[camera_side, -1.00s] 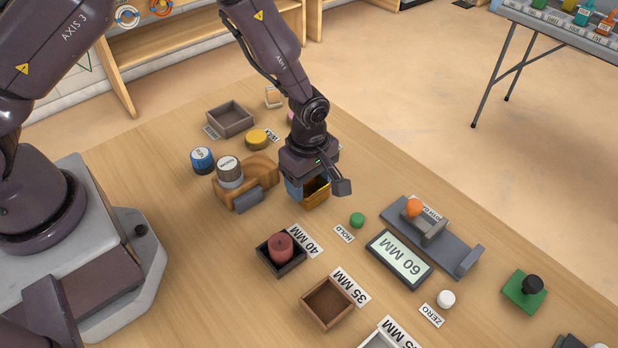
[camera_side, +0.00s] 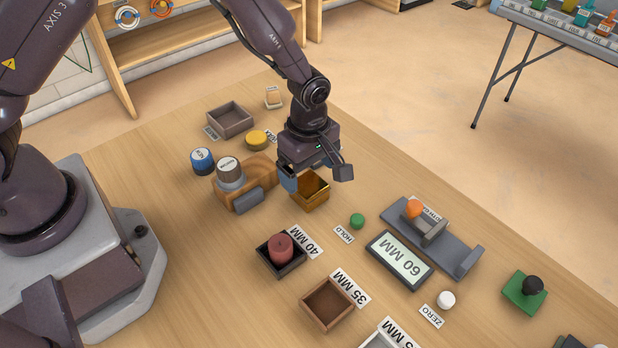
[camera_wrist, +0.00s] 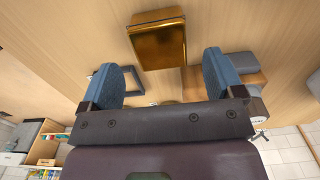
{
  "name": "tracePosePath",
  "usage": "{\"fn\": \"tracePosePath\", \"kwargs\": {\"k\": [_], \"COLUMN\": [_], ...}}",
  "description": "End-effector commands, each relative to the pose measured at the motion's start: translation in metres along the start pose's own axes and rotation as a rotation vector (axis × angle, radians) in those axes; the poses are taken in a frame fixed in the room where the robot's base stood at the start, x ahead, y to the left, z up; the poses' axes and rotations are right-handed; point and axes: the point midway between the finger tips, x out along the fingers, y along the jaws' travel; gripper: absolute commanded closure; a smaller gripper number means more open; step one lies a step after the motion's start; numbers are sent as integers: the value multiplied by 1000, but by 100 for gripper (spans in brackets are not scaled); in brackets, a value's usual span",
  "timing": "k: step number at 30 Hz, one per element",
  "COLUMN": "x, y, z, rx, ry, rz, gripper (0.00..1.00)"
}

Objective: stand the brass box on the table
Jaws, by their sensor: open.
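My gripper (camera_side: 315,175) is open just above and behind the box. Its blue finger pads stand apart, and in the wrist view the gap between the fingers (camera_wrist: 163,78) is empty. The box's far upper edge is partly covered by my gripper in the side view.
A green button (camera_side: 357,220) and a dark tray (camera_side: 281,262) holding a red cylinder are in front. A gauge plate (camera_side: 400,260) lies to the right.

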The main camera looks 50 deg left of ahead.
Motion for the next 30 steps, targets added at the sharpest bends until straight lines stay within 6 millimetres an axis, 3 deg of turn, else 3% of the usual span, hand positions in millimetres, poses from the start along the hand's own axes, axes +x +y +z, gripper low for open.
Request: {"fn": "tracePosePath", "kwargs": {"k": [3, 9, 23, 26, 30], "x": [-29, -67, -100, -130, -190], "y": [1, 1, -2, -9, -34], "z": [1, 1, -3, -13, -34], "rx": [1, 1, 42, 153, 420], "ry": [-1, -1, -9, -25, -32], "rz": [6, 4, 15, 56, 149], "gripper": [13, 13, 13, 13, 13]}}
